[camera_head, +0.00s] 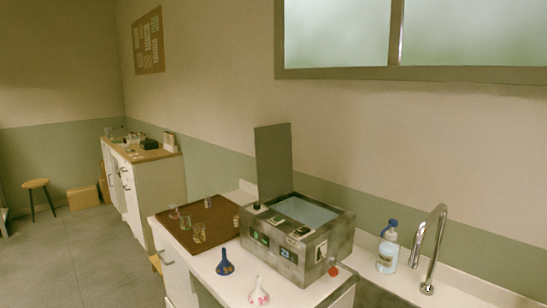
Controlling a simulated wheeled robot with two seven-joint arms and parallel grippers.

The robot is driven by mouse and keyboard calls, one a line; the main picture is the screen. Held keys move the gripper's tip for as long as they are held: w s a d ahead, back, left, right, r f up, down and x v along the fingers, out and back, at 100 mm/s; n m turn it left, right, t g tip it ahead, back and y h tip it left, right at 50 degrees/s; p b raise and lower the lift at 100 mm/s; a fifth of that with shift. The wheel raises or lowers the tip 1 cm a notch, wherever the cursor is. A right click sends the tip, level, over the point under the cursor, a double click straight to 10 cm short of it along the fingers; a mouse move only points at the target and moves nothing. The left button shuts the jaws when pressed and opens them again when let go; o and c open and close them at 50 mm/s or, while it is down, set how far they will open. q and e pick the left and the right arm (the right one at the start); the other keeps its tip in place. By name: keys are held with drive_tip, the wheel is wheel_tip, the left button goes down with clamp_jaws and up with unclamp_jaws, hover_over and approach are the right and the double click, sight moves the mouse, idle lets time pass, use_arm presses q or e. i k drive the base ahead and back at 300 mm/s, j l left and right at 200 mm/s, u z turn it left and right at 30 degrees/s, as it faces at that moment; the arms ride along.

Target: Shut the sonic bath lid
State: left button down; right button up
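The sonic bath (290,252) is a grey metal box on the white counter, with buttons and small displays on its front. Its basin (306,211) is open at the top and looks pale blue inside. The flat grey lid (274,160) stands upright at the bath's back left edge, swung open. Neither of my grippers shows in the head view.
A brown tray (219,226) with several small glasses lies left of the bath. A blue funnel (225,264) and a white-pink funnel (258,293) stand in front. A soap bottle (388,250) and a curved tap (433,250) are at the right. The wall is behind.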

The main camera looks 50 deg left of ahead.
sight(272, 142)
drive_tip(key=j, duration=0.7)
drive_tip(key=k+j+z, duration=0.1)
drive_tip(key=j, duration=1.25)
drive_tip(key=k+j, duration=0.1)
drive_tip(key=j, duration=0.55)
drive_tip(key=k+j+z, duration=0.1)
drive_tip(key=j, duration=0.6)
drive_tip(key=k+j, duration=0.1)
drive_tip(key=j, duration=0.6)
drive_tip(key=j+z, duration=0.1)
drive_tip(key=j, duration=0.55)
drive_tip(key=k+j, duration=0.2)
drive_tip(key=j, duration=0.45)
